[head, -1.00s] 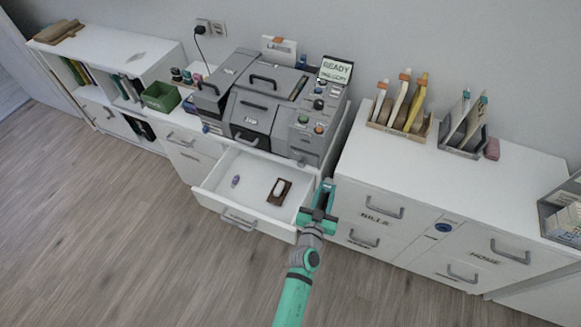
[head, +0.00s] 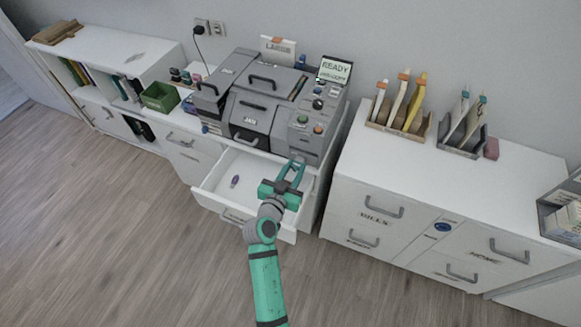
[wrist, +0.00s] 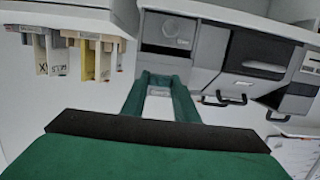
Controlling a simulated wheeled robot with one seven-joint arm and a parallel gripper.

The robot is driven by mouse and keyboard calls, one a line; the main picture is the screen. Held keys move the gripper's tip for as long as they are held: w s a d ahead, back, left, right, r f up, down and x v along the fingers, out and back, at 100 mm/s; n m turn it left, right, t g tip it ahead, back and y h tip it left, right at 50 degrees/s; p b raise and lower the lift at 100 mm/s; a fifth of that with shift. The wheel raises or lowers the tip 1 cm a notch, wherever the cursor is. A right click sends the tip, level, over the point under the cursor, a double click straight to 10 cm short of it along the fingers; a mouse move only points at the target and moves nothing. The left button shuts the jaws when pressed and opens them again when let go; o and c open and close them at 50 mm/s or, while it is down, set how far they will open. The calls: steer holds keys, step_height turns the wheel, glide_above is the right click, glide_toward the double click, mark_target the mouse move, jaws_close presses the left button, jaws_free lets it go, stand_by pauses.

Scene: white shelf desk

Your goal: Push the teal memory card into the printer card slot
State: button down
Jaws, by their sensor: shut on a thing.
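The grey printer (head: 312,142) stands on the white desk, its screen (head: 335,70) reading READY; its right column also shows in the wrist view (wrist: 210,45). My gripper (head: 297,165) is in front of the lower right of the printer, above the open drawer. In the wrist view its fingers (wrist: 162,88) are a little apart and shut on a narrow dark teal strip (wrist: 162,78) at the tips, which looks like the teal memory card. The card is hard to tell from the teal fingers. I cannot make out the card slot, or whether the card touches the printer.
An open white drawer (head: 213,182) below the printer holds a small purple object (head: 235,181). A white cabinet (head: 340,205) stands right of it, with a wooden rack (head: 375,126) and a grey rack (head: 465,152) on top. A green bin (head: 160,97) is at left.

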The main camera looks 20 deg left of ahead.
mark_target(297, 157)
steer(key=shift+s+a+r, duration=0.35)
steer(key=shift+a+r, duration=0.2)
steer(key=shift+a, duration=0.05)
steer(key=shift+w+d, duration=0.1)
steer(key=shift+w, duration=2.75)
steer(key=shift+w+d, duration=0.1)
steer(key=shift+w, duration=1.5)
steer(key=c, duration=1.3)
jaws_free()
steer(key=s+r, duration=0.2)
steer(key=s, duration=0.8)
steer(key=shift+s+a, duration=0.2)
steer(key=shift+s, duration=0.15)
steer(key=shift+r, duration=0.1)
